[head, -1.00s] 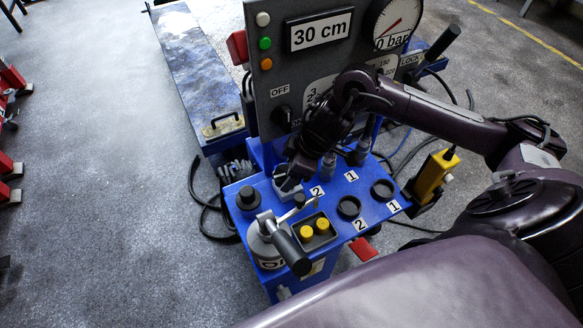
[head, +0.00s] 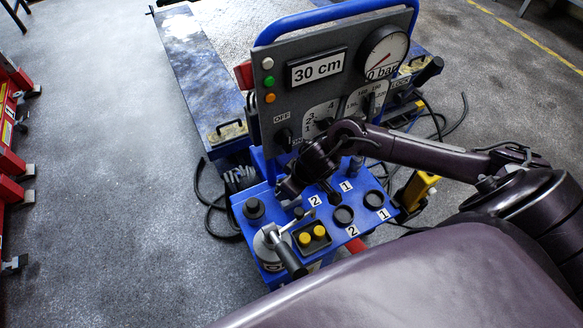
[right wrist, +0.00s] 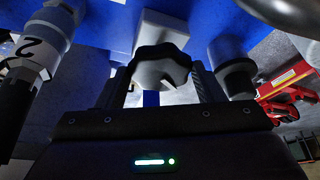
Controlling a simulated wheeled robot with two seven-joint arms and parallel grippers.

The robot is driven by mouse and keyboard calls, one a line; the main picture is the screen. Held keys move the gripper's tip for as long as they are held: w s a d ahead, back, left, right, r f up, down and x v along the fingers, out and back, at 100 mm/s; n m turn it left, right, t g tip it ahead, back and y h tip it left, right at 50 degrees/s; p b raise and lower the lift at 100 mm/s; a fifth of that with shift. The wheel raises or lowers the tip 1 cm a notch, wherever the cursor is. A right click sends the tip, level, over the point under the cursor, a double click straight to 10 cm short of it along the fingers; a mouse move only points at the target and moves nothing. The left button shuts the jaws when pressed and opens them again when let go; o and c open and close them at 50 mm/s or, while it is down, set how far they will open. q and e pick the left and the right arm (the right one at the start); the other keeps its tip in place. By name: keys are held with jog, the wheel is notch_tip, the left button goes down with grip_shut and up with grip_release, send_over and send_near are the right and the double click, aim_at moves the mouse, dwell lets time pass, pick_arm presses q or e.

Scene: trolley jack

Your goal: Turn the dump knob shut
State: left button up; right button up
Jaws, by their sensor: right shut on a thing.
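The dump knob (right wrist: 160,66) is a black lobed knob on a white block (right wrist: 160,30) in the right wrist view. My right gripper (right wrist: 162,78) has one finger on each side of it and is shut on it. In the head view my right gripper (head: 287,190) is down at the back left of the blue console top (head: 330,225), in front of the grey panel. There it hides the knob. The knob's turn angle cannot be read. My left gripper is not in view.
The grey panel (head: 297,107) with its 30 cm display and gauge (head: 384,50) stands behind my gripper. A black round knob (head: 254,208), a pump handle (head: 290,257) and two yellow buttons (head: 312,235) are close by.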

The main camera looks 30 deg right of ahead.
jog(key=m+p, duration=0.1)
jog(key=p, duration=0.1)
jog(key=m+h+p, duration=0.1)
jog(key=p, duration=0.1)
jog(key=shift+s+a+r+m, duration=0.15)
jog(key=shift+r+m, duration=0.1)
jog(key=shift+m, duration=0.15)
jog(key=shift+f+m+h+p, duration=0.2)
jog(key=shift+m+h+p, duration=0.2)
jog(key=shift+m+p, duration=0.85)
jog(key=shift+t, duration=0.3)
jog(key=o, duration=1)
jog(key=shift+c, duration=0.2)
jog(key=p+v, duration=0.2)
jog(key=v, duration=0.5)
jog(key=shift+r+p, duration=0.35)
jog(key=shift+p, duration=0.05)
